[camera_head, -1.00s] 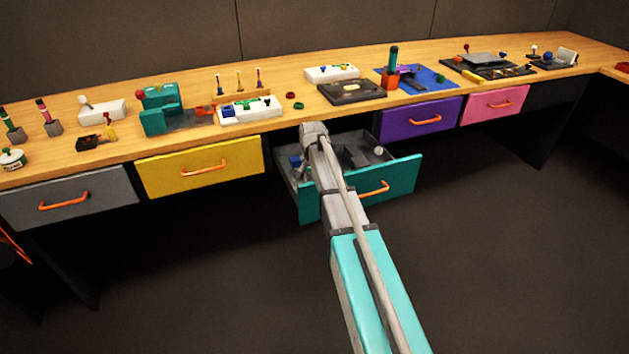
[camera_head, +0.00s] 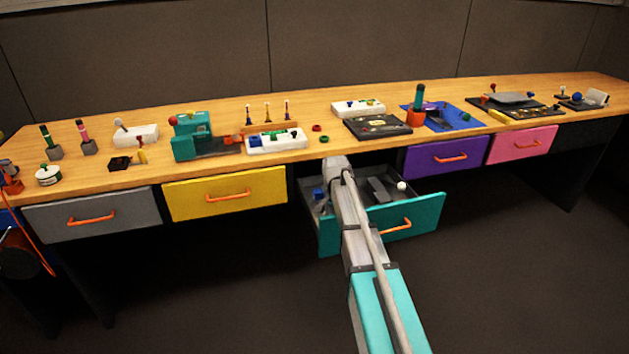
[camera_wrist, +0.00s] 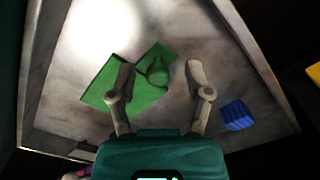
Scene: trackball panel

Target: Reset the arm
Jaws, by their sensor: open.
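My gripper (camera_wrist: 161,78) shows in the wrist view with its two fingers spread apart, pointing into an open drawer. A flat green piece (camera_wrist: 128,88) with a rounded green part (camera_wrist: 158,73) lies on the drawer floor, seen between and beyond the fingers; nothing looks gripped. A blue block (camera_wrist: 237,115) lies to the right of the fingers. In the head view my arm reaches over the front of the open teal drawer (camera_head: 420,213), and its far end hides the gripper and part of the drawer's inside.
The drawer also holds a dark grey piece (camera_head: 378,190) and a small white ball (camera_head: 401,186). The wooden worktop (camera_head: 345,150) above carries several devices, including a black panel (camera_head: 377,126). Yellow (camera_head: 225,193), grey (camera_head: 90,214), purple (camera_head: 445,157) and pink (camera_head: 522,144) drawers are shut. The floor in front is clear.

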